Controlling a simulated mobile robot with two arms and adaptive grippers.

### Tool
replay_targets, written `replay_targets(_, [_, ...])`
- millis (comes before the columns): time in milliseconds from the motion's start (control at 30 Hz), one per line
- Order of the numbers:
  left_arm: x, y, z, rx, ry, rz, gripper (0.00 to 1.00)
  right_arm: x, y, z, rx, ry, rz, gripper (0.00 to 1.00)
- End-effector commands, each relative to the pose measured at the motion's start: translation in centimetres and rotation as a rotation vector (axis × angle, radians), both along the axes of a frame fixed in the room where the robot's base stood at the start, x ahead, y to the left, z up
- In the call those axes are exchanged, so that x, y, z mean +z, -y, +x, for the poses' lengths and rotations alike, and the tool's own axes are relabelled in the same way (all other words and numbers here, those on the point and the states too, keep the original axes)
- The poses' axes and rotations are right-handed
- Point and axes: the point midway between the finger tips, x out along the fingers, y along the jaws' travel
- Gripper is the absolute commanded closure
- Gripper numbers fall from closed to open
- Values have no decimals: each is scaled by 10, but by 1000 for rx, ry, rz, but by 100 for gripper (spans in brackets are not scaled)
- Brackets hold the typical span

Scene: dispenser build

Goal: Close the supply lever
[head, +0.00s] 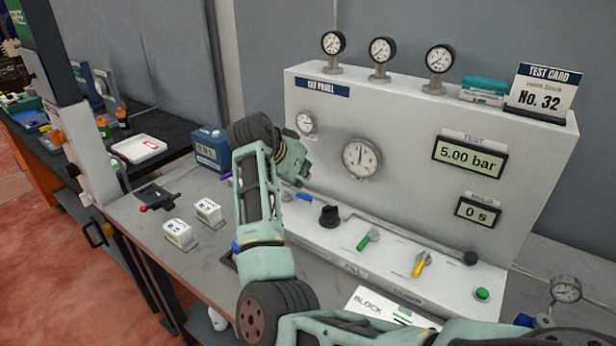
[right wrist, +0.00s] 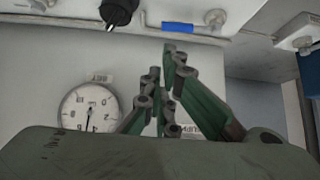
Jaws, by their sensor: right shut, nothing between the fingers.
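A blue-handled lever (head: 304,198) sits on the sloped front ledge of the test panel (head: 405,135), left of a black knob (head: 329,215). I cannot read its label, so I cannot tell for sure that it is the supply lever. Its handle lies along the ledge in the right wrist view (right wrist: 178,27). My right gripper (head: 302,174) is shut and empty, just above and behind the blue handle in the head view. Its fingers (right wrist: 162,72) point toward the handle in the right wrist view; I cannot tell if they touch. My left gripper is out of view.
A green lever (head: 368,240) and a yellow lever (head: 420,265) stand further right on the ledge, with a green button (head: 482,294). A blue box (head: 210,146) stands left of the panel.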

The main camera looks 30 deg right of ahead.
Motion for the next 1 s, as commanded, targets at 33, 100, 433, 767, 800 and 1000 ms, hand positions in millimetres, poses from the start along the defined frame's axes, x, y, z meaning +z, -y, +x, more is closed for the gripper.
replay_targets(33, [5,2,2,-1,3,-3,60,-5,6,1,-1,-5,0,100])
replay_targets(100, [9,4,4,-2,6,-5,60,-14,14,5,-1,-5,1,100])
replay_targets(433, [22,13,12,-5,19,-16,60,-54,47,20,-1,-3,1,100])
replay_targets(767, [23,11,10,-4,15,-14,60,-64,54,23,1,0,1,100])
replay_targets(800, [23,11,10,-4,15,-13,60,-64,54,23,0,0,1,100])
replay_targets(1000, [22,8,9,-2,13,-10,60,-64,54,23,-1,0,1,100])
